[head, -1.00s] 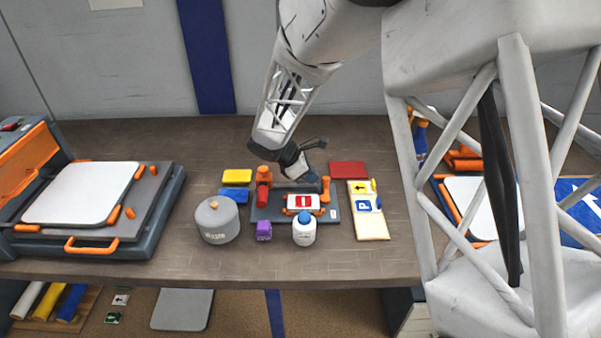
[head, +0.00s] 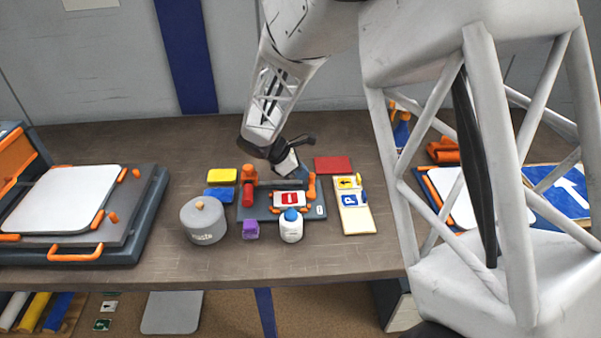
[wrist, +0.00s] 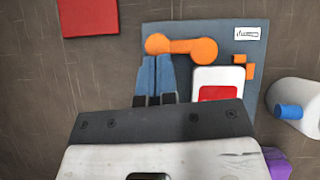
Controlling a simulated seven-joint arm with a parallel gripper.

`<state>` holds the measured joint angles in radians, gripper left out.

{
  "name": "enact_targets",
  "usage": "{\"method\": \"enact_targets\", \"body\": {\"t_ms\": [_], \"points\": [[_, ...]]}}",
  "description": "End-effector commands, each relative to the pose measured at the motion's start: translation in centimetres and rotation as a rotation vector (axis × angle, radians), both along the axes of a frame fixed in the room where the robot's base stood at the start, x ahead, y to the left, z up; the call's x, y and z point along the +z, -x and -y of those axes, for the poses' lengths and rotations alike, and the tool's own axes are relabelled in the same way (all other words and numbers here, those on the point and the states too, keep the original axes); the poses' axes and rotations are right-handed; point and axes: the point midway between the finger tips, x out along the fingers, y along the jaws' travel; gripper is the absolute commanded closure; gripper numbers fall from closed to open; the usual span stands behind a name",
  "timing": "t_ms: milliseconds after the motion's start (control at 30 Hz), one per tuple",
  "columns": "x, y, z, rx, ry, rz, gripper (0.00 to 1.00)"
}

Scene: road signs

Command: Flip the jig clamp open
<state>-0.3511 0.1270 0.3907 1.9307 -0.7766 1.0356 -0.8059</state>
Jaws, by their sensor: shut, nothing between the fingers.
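The jig is a dark grey plate (head: 318,211) on the bench. A small white sign blank with a red face (head: 289,199) lies on it. An orange clamp part with rounded ends stands at its right side (head: 312,187); it shows whole in the wrist view (wrist: 180,47). My gripper (head: 301,174) is over the jig's far side. In the wrist view its blue-grey fingers (wrist: 157,60) are together and empty, tips close beside one orange end. I cannot tell whether they touch.
A white bottle with a blue cap (head: 291,228), a purple block (head: 250,230) and a grey lidded pot (head: 204,222) stand along the near side. Yellow (head: 222,175) and blue (head: 220,194) blocks lie left, a red block (head: 333,164) behind right, a sign tray (head: 356,215) right.

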Motion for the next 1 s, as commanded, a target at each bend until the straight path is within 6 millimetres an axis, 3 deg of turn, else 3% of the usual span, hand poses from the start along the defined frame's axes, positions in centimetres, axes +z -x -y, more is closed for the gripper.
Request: {"method": "enact_targets", "body": {"t_ms": [667,1000], "points": [[0.0,-0.3,0.6,-0.116,0.001,-0.001,1.0],[-0.1,-0.8,1.9,-0.357,0.0,-0.002,1.0]]}}
